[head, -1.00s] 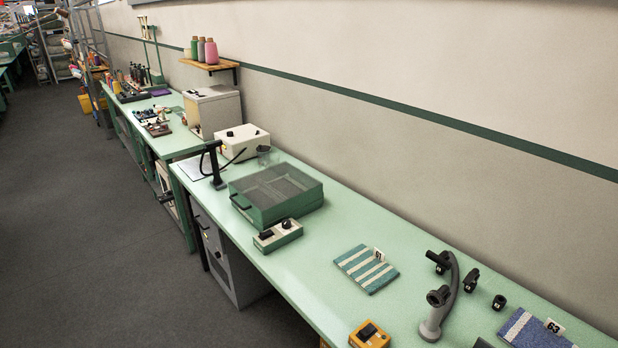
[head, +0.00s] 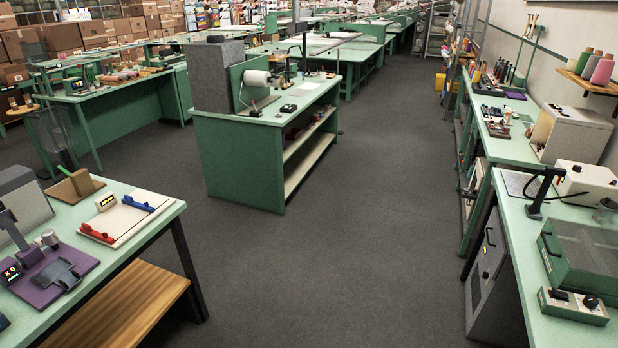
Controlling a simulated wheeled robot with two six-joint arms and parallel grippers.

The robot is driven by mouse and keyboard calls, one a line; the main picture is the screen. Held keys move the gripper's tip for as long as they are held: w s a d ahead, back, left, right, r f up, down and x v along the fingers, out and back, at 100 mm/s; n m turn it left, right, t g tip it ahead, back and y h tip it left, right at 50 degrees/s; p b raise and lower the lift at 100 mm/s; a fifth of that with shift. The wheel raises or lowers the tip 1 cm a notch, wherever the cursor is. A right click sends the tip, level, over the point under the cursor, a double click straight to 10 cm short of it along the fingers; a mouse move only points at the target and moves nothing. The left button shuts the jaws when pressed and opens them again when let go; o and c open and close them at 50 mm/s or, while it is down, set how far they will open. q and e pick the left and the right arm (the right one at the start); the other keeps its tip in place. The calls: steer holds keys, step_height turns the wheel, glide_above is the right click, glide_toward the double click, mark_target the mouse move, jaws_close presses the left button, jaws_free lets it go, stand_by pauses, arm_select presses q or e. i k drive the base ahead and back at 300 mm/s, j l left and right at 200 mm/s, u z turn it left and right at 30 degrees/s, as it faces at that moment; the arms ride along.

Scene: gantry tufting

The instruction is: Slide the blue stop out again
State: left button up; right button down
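A blue stop (head: 138,204) sits on a flat white board (head: 128,218) on the green-topped table at the left of the head view. It lies near the board's far right side. A similar red piece (head: 97,234) sits at the board's near left edge. Whether either piece rests in a track is too small to tell. Neither of my grippers is in view.
Beside the board on the left table (head: 165,212) stand a brown block with a green piece (head: 75,186) and a purple device base (head: 52,272). A wooden shelf (head: 120,308) is below. Open grey floor (head: 350,240) lies between this table, the middle bench (head: 240,160) and the right-hand bench (head: 520,250).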

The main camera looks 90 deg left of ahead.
mark_target(129, 200)
steer(key=u, duration=4.05)
steer(key=i+l, duration=0.15)
steer(key=i, duration=0.5)
steer(key=i+l, duration=0.15)
steer(key=i, duration=0.55)
steer(key=i+l, duration=0.15)
steer(key=i, duration=0.5)
